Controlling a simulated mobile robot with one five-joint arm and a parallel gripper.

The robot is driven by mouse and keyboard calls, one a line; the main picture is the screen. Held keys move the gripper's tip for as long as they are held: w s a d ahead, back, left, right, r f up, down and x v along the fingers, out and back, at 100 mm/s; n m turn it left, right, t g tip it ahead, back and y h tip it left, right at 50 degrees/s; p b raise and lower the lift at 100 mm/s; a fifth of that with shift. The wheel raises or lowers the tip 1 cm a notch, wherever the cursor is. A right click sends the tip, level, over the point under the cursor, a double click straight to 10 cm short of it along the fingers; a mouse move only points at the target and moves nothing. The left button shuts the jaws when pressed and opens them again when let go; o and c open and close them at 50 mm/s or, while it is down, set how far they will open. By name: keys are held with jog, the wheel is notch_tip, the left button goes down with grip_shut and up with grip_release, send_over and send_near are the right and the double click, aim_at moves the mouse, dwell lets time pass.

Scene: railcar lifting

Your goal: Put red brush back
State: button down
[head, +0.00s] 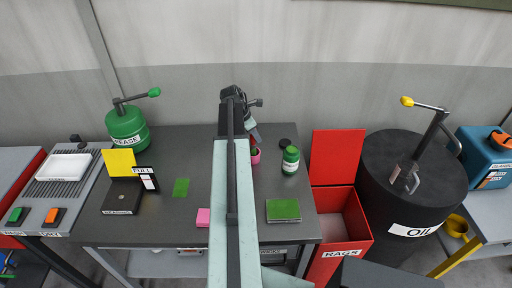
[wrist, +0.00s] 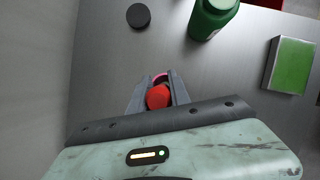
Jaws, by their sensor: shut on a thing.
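My gripper (wrist: 158,92) points down over the dark table and is shut on the red brush (wrist: 158,97). Only the rounded red end of the brush shows between the fingers. A pink cup (wrist: 160,77) shows as a thin rim just beyond the brush; it also stands under my gripper in the head view (head: 256,158). My arm hides much of this spot in the head view. I cannot tell how far the brush is inside the cup.
A green bottle (head: 290,160) and a black cap (head: 284,143) stand right of the cup. A green-topped box (head: 283,210) and pink block (head: 203,217) lie nearer. The red rags bin (head: 365,232) and black oil drum (head: 375,195) are at the right.

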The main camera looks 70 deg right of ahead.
notch_tip(320, 180, down, 4)
jog(key=b, duration=0.3)
jog(key=shift+r, duration=0.3)
jog(key=shift+f, duration=0.2)
jog(key=c, duration=1.2)
grip_release()
jog(key=shift+r+p, duration=0.35)
jog(key=shift+r, duration=0.2)
jog(key=p+v, duration=1)
jog(key=v, duration=0.1)
jog(key=shift+a+r, duration=0.15)
